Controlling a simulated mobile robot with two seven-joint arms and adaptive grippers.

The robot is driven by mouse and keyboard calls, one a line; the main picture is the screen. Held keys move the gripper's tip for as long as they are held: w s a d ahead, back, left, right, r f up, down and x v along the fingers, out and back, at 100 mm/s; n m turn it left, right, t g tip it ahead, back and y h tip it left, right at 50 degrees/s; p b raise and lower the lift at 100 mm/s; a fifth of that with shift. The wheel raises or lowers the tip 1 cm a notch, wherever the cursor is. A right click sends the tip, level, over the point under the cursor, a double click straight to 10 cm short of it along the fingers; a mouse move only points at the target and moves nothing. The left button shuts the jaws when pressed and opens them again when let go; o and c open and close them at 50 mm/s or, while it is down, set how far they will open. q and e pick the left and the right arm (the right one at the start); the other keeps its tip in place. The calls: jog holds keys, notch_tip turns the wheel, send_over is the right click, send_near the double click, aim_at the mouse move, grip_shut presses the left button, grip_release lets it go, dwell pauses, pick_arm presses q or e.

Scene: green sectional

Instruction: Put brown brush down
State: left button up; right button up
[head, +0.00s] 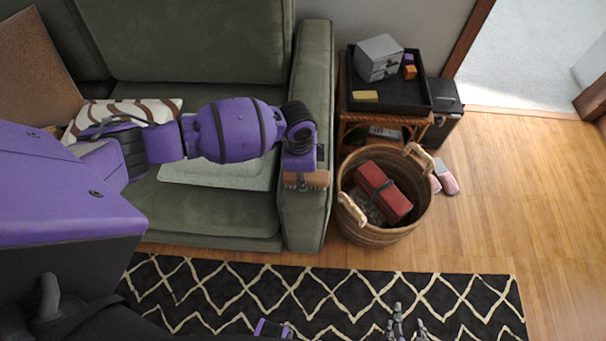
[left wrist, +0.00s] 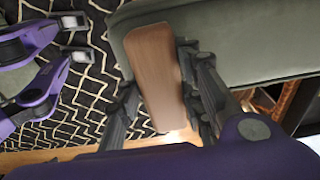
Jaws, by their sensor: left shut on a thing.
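The brown brush (head: 318,179) shows at the end of my left arm, over the front part of the green sofa's right armrest. I cannot tell whether it touches the armrest. In the left wrist view the brush (left wrist: 155,70) shows its long flat wooden back. It sits between the dark fingers of my left gripper (left wrist: 160,95), which is shut on it. My right gripper (head: 406,324) is at the bottom edge of the head view, low over the patterned rug. Its fingers are apart with nothing between them; it also shows in the left wrist view (left wrist: 77,38).
The green sofa (head: 200,210) has pillows and a pale folded cloth (head: 215,175). A wicker basket (head: 375,236) holding a red box (head: 384,192) stands right of the armrest. Behind it is a side table with a black tray (head: 400,105). Pink slippers (head: 446,178) lie on the floor.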

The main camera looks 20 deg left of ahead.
pick_arm(q)
jog(key=shift+f, duration=0.1)
jog(key=o, duration=1.3)
jog(key=shift+c, duration=0.2)
jog(key=shift+o, duration=0.4)
pick_arm(e)
jog(key=shift+s+f, duration=0.25)
jog(key=shift+s, duration=0.05)
jog(key=shift+s, duration=0.2)
